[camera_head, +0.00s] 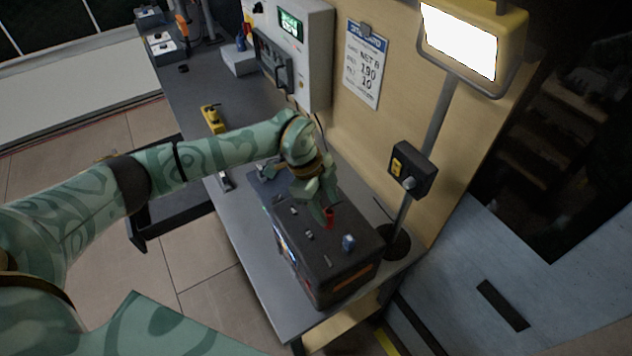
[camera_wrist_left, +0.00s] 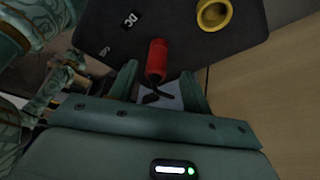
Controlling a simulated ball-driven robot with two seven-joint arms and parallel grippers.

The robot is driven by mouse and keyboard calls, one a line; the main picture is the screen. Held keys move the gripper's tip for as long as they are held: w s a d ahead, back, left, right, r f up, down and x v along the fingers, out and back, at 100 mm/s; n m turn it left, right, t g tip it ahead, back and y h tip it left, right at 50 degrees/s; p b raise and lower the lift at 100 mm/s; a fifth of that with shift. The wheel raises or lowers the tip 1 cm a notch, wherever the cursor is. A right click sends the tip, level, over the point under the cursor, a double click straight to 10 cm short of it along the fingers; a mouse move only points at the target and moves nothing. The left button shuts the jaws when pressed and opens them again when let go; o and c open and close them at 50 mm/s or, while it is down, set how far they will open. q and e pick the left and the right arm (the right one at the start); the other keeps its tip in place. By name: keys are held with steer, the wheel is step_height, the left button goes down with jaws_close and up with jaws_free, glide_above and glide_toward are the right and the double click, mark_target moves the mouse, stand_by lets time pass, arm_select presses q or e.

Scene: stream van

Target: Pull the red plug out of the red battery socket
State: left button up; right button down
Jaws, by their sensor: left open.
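The red plug (camera_head: 329,216) stands on top of the dark battery box (camera_head: 345,265). In the left wrist view the red plug (camera_wrist_left: 157,56) is a short red cylinder against the box's dark face (camera_wrist_left: 185,30), with a black cable end at its near side. The red socket is hidden behind the plug, so I cannot see how deep it sits. My left gripper (camera_head: 325,207) is above the box, right at the plug. In the wrist view the left gripper's open fingers (camera_wrist_left: 158,76) are on either side of the plug's line, with gaps to both. My right gripper is out of view.
A lamp post (camera_head: 437,118) with a switch box (camera_head: 411,170) stands behind the battery box. A yellow item (camera_head: 212,119) lies on the grey bench. The wall (camera_head: 350,125) is close behind.

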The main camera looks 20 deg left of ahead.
arm_select(q)
steer(key=shift+s+d+f, duration=0.3)
steer(key=shift+f, duration=0.2)
steer(key=shift+s+d+f, duration=0.15)
steer(key=shift+s+f, duration=0.05)
steer(key=shift+f, duration=0.1)
steer(key=shift+w+d+f, duration=0.1)
steer(key=shift+w+f, duration=0.15)
steer(key=shift+f, duration=0.1)
steer(key=shift+s, duration=0.1)
steer(key=c, duration=1.1)
steer(key=shift+o, duration=0.8)
jaws_close()
steer(key=shift+r, duration=0.15)
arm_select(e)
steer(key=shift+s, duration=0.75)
arm_select(q)
steer(key=shift+r, duration=0.1)
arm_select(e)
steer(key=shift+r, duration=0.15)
